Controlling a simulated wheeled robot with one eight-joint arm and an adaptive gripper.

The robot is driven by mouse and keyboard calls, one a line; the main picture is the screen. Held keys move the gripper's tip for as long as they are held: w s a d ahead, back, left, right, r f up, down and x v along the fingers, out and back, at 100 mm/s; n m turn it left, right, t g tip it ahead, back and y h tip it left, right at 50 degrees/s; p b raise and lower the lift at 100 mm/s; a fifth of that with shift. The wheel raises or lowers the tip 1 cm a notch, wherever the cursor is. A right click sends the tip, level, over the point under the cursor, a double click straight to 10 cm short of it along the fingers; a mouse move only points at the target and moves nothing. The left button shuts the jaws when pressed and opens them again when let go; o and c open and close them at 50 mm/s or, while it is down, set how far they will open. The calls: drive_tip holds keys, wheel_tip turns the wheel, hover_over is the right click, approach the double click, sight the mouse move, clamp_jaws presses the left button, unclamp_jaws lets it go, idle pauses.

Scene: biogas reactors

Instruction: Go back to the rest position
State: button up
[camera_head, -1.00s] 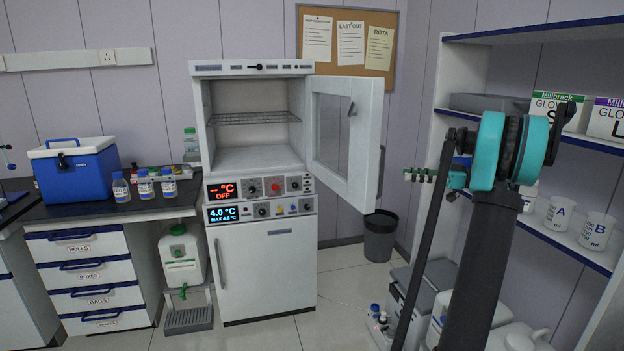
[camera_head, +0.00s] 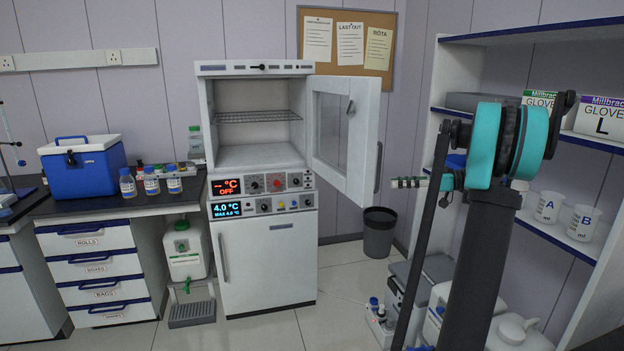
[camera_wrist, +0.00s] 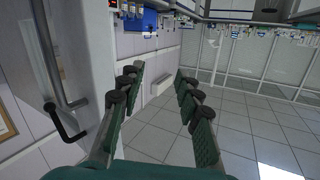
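My gripper (camera_wrist: 160,105) shows in the wrist view with its two dark green fingers spread apart. Nothing is between them but a view of the tiled floor and wall. In the head view my arm stands at the right, in front of the shelf unit.
An incubator (camera_head: 262,255) stands with its upper door (camera_head: 342,130) swung open to the right; its wire-shelved chamber looks empty. The shelf unit (camera_head: 530,35) is close behind my arm. A bin (camera_head: 379,235) stands between them. A blue cooler (camera_head: 84,170) and several bottles sit on the left bench.

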drive_tip(key=s+a+f+m+g+h, duration=0.1)
drive_tip(key=s+a+f+m+h, duration=0.7)
drive_tip(key=s+a+f, duration=0.55)
drive_tip(key=s+d+f+m+t+h, duration=0.1)
drive_tip(key=s+d+f+m+h, duration=0.1)
drive_tip(key=s+f+h, duration=0.2)
drive_tip(key=s+d+f+m+h, duration=0.3)
drive_tip(key=s+f+h, duration=0.1)
drive_tip(key=s+f, duration=0.6)
drive_tip(key=s, duration=0.3)
drive_tip(key=shift+s+f+m+t, duration=0.15)
drive_tip(key=shift+s+m+t, duration=0.15)
drive_tip(key=shift+t, duration=0.1)
